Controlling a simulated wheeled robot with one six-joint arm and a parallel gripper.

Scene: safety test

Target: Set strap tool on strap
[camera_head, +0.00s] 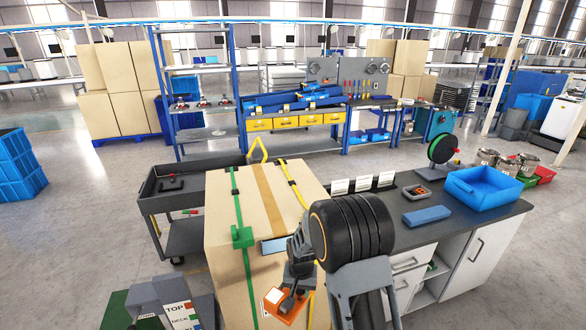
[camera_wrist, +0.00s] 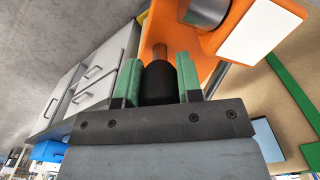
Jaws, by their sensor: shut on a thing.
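The strap tool (camera_head: 285,308) is orange with a white patch. My gripper (camera_wrist: 158,80) is shut on its black handle, between two green finger pads. In the head view my gripper (camera_head: 297,280) is near the front of a tall cardboard box (camera_head: 220,270). A green strap (camera_head: 237,200) runs over the box top and down its front, with a green buckle (camera_head: 243,237) at the top front edge. In the wrist view the green strap (camera_wrist: 290,80) lies right of the tool's orange body (camera_wrist: 215,65). The two look apart; the tool's underside is hidden.
A dark cart (camera_head: 165,205) stands behind and left of the box. Right of my arm is a counter (camera_head: 455,215) with a blue bin (camera_head: 484,188), a blue block (camera_head: 426,216) and a green reel (camera_head: 442,148). Open floor (camera_head: 70,230) lies to the left.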

